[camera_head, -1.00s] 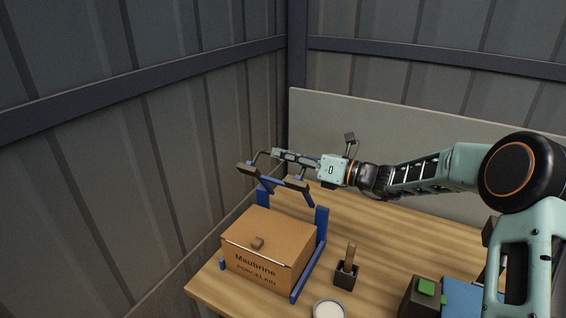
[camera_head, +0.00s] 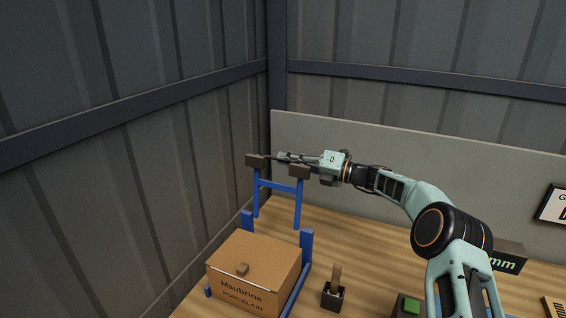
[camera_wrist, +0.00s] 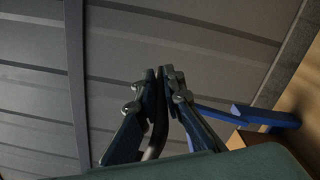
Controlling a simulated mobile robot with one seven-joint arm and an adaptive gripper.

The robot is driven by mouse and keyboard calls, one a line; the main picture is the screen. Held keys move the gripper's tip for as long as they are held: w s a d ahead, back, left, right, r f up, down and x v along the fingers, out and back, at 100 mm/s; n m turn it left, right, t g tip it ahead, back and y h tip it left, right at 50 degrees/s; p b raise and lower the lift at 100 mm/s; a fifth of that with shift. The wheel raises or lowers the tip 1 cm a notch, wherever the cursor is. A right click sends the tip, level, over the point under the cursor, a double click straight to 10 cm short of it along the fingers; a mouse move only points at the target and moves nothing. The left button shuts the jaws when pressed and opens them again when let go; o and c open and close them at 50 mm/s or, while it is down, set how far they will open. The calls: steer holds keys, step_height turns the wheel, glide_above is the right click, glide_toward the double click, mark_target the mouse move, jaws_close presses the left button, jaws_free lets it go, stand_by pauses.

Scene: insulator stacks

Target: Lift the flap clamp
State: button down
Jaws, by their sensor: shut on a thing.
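The flap clamp (camera_head: 278,185) is a blue frame with two dark pads at its upper end. It stands raised, nearly upright, above the back of a cardboard box (camera_head: 233,294) in the head view. My gripper (camera_head: 282,157) is at its top, between the pads. In the wrist view my gripper (camera_wrist: 164,72) is shut on a dark curved bar (camera_wrist: 156,135), which appears to be the clamp's handle. Part of the blue frame (camera_wrist: 222,116) shows to the right there. The exact contact is small and partly hidden in the head view. The box lid lies closed, with a small brown tab on it.
Blue posts (camera_head: 306,250) of the box stand rise behind the box. A dark holder (camera_head: 333,296) with a wooden-handled tool stands to its right. A green-topped block (camera_head: 408,305) is farther right. A grey panel (camera_head: 380,150) and corrugated walls close off the back and left.

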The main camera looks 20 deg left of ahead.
steer(key=shift+w+d+f+m+b, duration=0.1)
steer(key=shift+w+f+m+b, duration=0.3)
steer(key=shift+w+f+m, duration=0.75)
steer(key=shift+w+f+n, duration=0.1)
steer(key=shift+f+n, duration=0.15)
steer(key=shift+f, duration=0.15)
steer(key=c, duration=2)
jaws_free()
steer(key=shift+r, duration=0.2)
steer(key=shift+c, duration=0.2)
steer(key=shift+r, duration=0.1)
steer(key=shift+w+r, duration=0.1)
steer(key=s+d, duration=0.1)
steer(key=d, duration=1.1)
